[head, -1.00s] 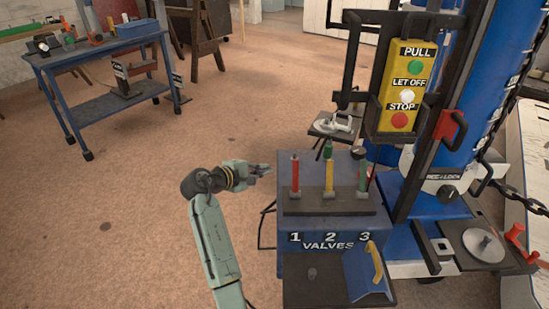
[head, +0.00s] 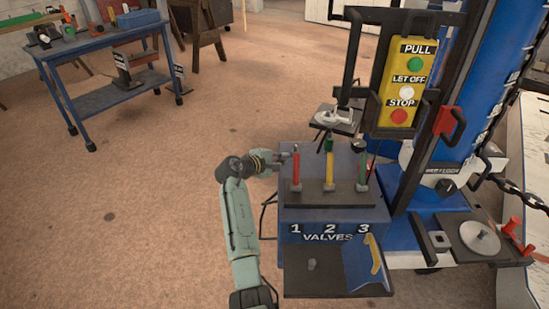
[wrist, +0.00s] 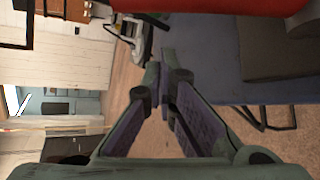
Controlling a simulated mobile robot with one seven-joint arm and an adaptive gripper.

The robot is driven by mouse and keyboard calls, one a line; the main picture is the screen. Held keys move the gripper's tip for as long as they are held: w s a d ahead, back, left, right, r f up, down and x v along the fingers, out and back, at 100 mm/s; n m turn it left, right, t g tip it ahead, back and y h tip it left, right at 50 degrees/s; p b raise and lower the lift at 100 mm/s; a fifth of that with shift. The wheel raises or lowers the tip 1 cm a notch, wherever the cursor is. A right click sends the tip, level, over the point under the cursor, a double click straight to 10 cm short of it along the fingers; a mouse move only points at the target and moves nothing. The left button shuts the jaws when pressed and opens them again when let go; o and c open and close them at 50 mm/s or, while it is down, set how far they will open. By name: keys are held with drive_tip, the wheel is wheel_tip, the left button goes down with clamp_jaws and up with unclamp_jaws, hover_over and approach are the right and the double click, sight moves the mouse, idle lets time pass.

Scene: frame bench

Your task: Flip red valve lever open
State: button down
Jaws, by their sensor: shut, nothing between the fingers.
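The red valve lever (head: 296,170) stands upright over the number 1 on the blue valve box (head: 330,213). A yellow lever (head: 330,171) and a green lever (head: 363,172) stand upright to its right. My gripper (head: 284,157) is beside the red lever's upper part, on its left. In the head view I cannot tell whether it touches the lever. In the wrist view my gripper (wrist: 164,72) is shut with nothing between the fingertips. A red part (wrist: 255,5), likely the lever, crosses the top right of that view, apart from the fingertips.
A yellow button box (head: 405,84) hangs behind the valves at the right, on a dark frame. A blue workbench (head: 105,92) with tools stands far left. The floor left of my arm is clear.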

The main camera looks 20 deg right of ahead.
sight(296, 171)
drive_tip(key=shift+s+r+p, duration=0.45)
drive_tip(key=shift+s+p, duration=0.15)
drive_tip(key=shift+s, duration=0.3)
drive_tip(key=shift+s+r+p, duration=0.4)
drive_tip(key=shift+s+p, duration=0.15)
drive_tip(key=shift+s, duration=0.3)
drive_tip(key=shift+f, duration=0.1)
